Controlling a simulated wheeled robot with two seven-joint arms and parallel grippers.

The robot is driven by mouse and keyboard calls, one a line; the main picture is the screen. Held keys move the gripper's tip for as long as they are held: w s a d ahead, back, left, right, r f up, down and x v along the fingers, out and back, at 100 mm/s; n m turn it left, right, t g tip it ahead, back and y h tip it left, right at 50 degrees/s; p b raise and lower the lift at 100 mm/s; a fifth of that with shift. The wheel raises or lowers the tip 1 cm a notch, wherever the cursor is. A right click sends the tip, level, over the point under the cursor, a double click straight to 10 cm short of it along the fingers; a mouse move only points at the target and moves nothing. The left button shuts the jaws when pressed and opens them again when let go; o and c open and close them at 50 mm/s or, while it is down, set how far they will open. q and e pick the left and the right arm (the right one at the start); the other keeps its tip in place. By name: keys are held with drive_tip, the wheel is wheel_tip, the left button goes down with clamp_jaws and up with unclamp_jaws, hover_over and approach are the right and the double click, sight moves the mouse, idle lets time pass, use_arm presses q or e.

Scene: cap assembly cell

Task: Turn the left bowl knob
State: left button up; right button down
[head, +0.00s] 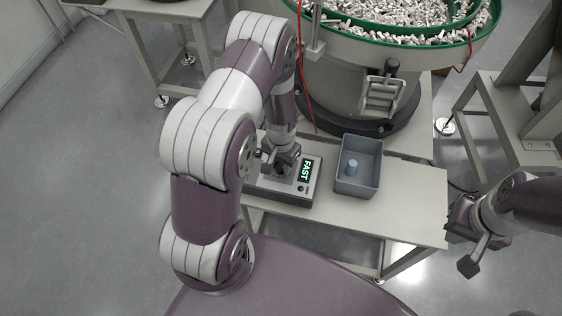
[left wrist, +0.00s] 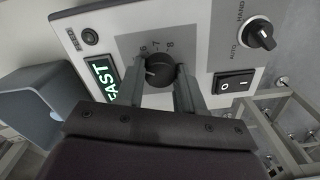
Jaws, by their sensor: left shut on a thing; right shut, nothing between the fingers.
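The bowl's control box (head: 317,186) stands on the table, with a green lit display reading FAST (head: 306,170). In the left wrist view, the box panel (left wrist: 205,30) shows a round black knob (left wrist: 159,71) on a grey dial plate with numbers, of which 6, 7 and 8 can be read. My left gripper (head: 280,160) is at the box; in the left wrist view its two fingers (left wrist: 165,82) stand on either side of the knob, shut on it. My right gripper (head: 476,245) is shut and empty, off the table's right end.
A grey-blue bin (head: 345,180) with a small blue cylinder (head: 352,165) stands right of the box. A green-rimmed bowl feeder (head: 330,60) full of small parts stands behind. The panel also has a HAND/AUTO selector (left wrist: 260,35) and a rocker switch (left wrist: 234,83). The table's right part is clear.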

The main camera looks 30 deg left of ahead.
sight(281, 166)
use_arm(q)
drive_tip(key=o, duration=1)
drive_tip(key=shift+o, duration=0.2)
drive_tip(key=shift+r, duration=0.1)
wheel_tip(281, 166, up, 13)
drive_tip(key=shift+f+p, duration=0.2)
drive_tip(key=shift+p, duration=0.2)
drive_tip(key=s+d+r+t+p, duration=0.1)
drive_tip(key=s+d+r+p, duration=0.2)
drive_tip(key=s+r, duration=0.6)
wheel_tip(281, 166, up, 3)
drive_tip(key=shift+d+r+n, duration=0.2)
drive_tip(key=shift+d+n, duration=0.2)
drive_tip(key=shift+d, duration=0.75)
drive_tip(key=shift+s, duration=0.1)
